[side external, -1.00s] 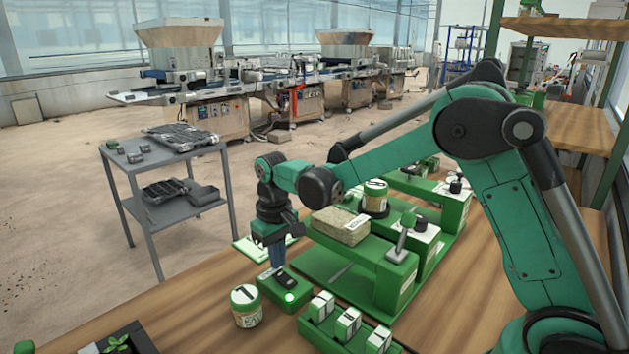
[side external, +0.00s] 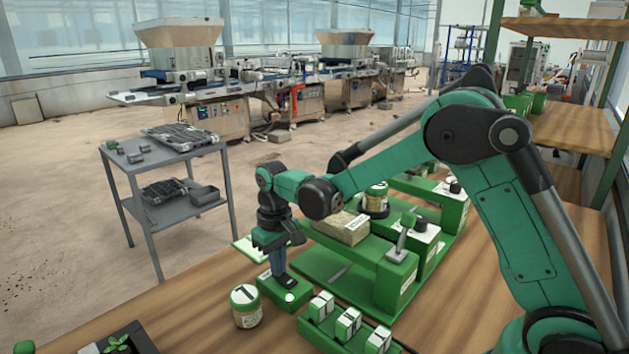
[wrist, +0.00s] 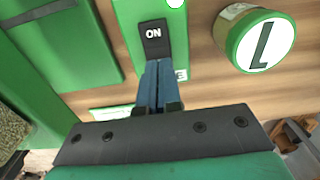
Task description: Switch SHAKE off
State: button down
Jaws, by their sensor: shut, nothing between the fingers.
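The SHAKE switch is a small green box (side external: 270,290) on the bench, with a black rocker (wrist: 154,38) marked ON and a white round lamp (side external: 289,297). The lamp also shows at the top edge of the wrist view (wrist: 175,3). My gripper (side external: 279,274) points down over the rocker end away from the lamp. Its blue fingers are together with nothing between them, and in the wrist view the fingertips (wrist: 157,64) overlap the rocker's near end. I cannot tell whether they touch it. The box's label is mostly hidden; only a letter E shows.
A jar with a green lid (side external: 246,306) stands close beside the box. A green rack of small packets (side external: 345,325) is at the right front. A green stand with a seed block (side external: 341,226) is behind. Bare wood (side external: 190,300) lies to the left.

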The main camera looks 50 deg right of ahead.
jog(key=shift+f, duration=0.15)
jog(key=shift+r, duration=3.55)
jog(key=shift+s+r, duration=0.2)
jog(key=shift+r, duration=0.05)
jog(key=s+r+t, duration=0.2)
jog(key=s+t, duration=0.5)
jog(key=s, duration=0.5)
jog(key=shift+s+d+r, duration=0.2)
jog(key=shift+d, duration=0.05)
